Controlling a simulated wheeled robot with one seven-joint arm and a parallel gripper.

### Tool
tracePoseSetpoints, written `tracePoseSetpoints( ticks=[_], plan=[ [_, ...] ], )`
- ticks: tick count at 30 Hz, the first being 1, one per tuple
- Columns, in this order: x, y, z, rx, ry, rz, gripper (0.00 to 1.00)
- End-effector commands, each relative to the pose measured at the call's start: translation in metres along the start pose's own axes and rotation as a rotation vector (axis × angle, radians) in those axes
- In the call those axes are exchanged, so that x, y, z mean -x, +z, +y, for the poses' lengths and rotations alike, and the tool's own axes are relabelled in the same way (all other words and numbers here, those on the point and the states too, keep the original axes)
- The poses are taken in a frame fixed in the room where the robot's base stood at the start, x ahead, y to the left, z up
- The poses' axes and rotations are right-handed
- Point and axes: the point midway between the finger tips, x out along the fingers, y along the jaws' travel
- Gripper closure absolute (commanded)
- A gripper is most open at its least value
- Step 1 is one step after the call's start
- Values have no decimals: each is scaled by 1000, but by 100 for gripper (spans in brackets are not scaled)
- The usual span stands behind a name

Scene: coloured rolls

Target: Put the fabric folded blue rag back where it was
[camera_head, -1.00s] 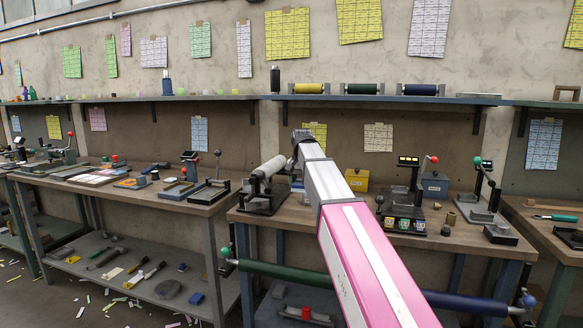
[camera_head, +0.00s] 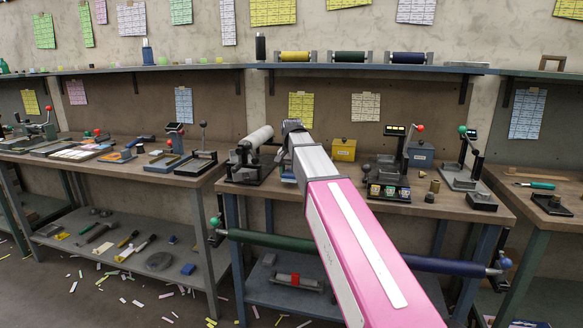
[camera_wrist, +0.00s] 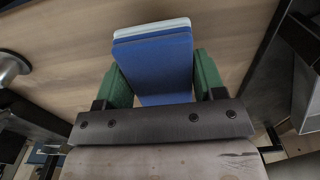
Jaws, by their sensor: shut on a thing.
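The folded blue rag (camera_wrist: 158,68) fills the middle of the wrist view, a flat blue stack with a pale layer along its far edge. My gripper (camera_wrist: 157,82) is shut on it, with a green finger against each side. Below the rag in that view is the wooden bench top (camera_wrist: 60,45); I cannot tell how high the rag is above it. In the head view my pink and grey arm reaches over the middle workbench (camera_head: 420,205). My gripper's fingers and the rag are not clear there, hidden behind the arm's end.
A roller machine (camera_head: 250,160) stands left of my arm's end, a yellow box (camera_head: 344,149) to its right. A scale-like device (camera_head: 388,178) stands further right. Above is a shelf (camera_head: 230,67) with coloured rolls. A round metal part (camera_wrist: 12,66) is at the wrist view's left.

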Motion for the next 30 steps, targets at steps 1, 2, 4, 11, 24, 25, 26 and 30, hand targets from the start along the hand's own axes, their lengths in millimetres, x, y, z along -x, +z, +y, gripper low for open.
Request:
tracePoseSetpoints(
  ticks=[1,2,4,11,24,25,26,30],
  plan=[
    [-5,0,0,0,0,-1,59],
    [-7,0,0,0,0,0,59],
    [-11,0,0,0,0,0,59],
    [-15,0,0,0,0,1,59],
    [-17,0,0,0,0,0,59],
    [-18,0,0,0,0,0,59],
    [-18,0,0,0,0,0,59],
    [-20,0,0,0,0,0,59]
  ],
)
